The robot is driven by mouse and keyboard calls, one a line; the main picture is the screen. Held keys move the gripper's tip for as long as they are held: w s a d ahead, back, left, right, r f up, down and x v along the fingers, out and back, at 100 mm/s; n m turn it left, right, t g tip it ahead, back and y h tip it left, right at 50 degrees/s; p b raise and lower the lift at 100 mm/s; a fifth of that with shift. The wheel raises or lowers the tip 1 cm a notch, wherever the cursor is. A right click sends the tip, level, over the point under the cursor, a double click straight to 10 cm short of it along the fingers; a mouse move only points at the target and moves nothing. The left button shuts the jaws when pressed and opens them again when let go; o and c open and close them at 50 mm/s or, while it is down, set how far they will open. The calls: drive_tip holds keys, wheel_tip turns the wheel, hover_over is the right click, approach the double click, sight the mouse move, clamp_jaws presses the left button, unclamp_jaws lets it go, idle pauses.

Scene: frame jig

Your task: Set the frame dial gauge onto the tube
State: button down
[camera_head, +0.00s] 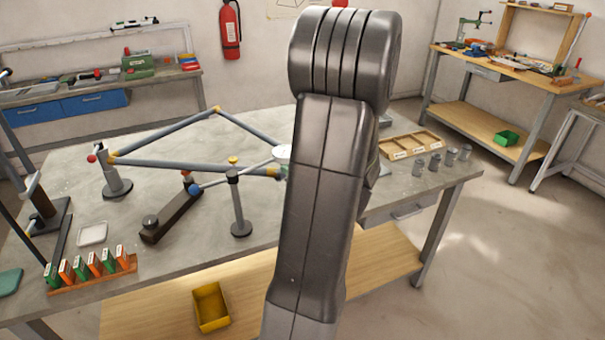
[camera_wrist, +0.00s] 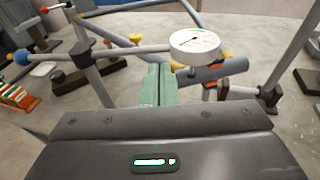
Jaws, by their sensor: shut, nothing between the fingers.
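A white round dial gauge (camera_wrist: 195,42) with a dark needle shows in the wrist view. In the head view the gauge (camera_head: 282,154) is partly hidden by my arm. A thin pale rod (camera_wrist: 140,48) runs left from it. A thick blue-grey tube (camera_wrist: 213,72) of the frame lies just below and right of the gauge; I cannot tell whether they touch. My gripper (camera_wrist: 159,72) is shut and empty, its green fingers pointing at the rod, left of the gauge.
The frame's tubes (camera_head: 195,166) span the grey table (camera_head: 105,210), held by stands. A dark post (camera_head: 237,200) stands near the gauge's rod. A wooden tray (camera_head: 410,145) and small metal cylinders (camera_head: 435,161) are right of my arm. A rack of coloured blocks is front left.

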sight(276, 161)
drive_tip(key=p+x, duration=0.1)
drive_tip(key=x, duration=0.4)
drive_tip(key=shift+w+a, duration=0.15)
drive_tip(key=shift+w, duration=0.1)
drive_tip(key=shift+w, duration=0.1)
drive_tip(key=shift+w+a+n+g+y, duration=0.4)
drive_tip(key=shift+w+n+y, duration=0.1)
drive_tip(key=shift+w, duration=0.1)
drive_tip(key=shift+d+y, duration=0.15)
drive_tip(key=shift+y, duration=0.15)
drive_tip(key=shift+w+r, duration=0.1)
